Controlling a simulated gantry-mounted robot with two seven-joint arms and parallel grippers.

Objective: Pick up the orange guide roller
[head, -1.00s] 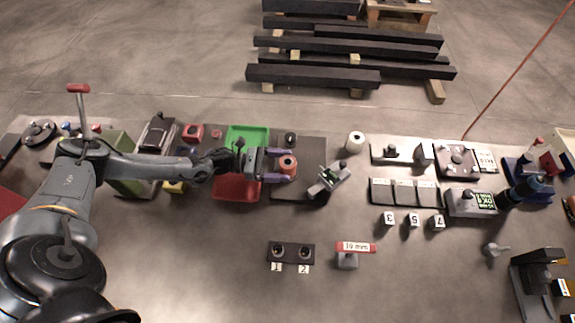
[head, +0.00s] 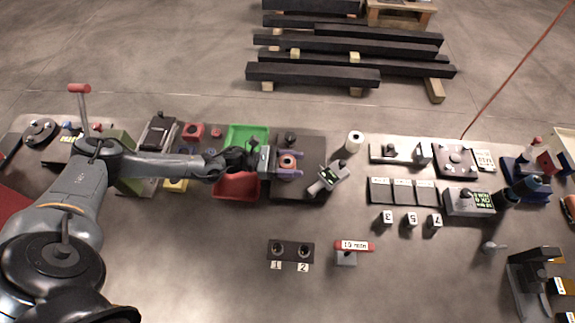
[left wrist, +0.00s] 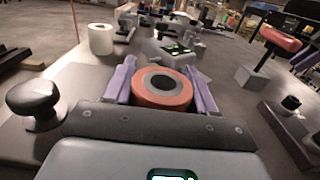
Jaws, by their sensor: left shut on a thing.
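The orange guide roller (head: 288,161) is a short orange ring with a grey core and a dark centre hole. It sits between the purple fingers of my left gripper (head: 289,163), over the dark mat right of the green and red trays. In the left wrist view the roller (left wrist: 162,88) fills the gap between the two purple fingers (left wrist: 161,90), which are shut on it from both sides. Whether its underside touches the mat is hidden. My right gripper is not in view.
A black knob (left wrist: 34,98) stands beside the gripper in the left wrist view. A white roll (head: 353,142) and a grey device with a screen (head: 328,177) are to the right. Green (head: 246,133) and red (head: 238,186) trays lie left. The front middle table is mostly clear.

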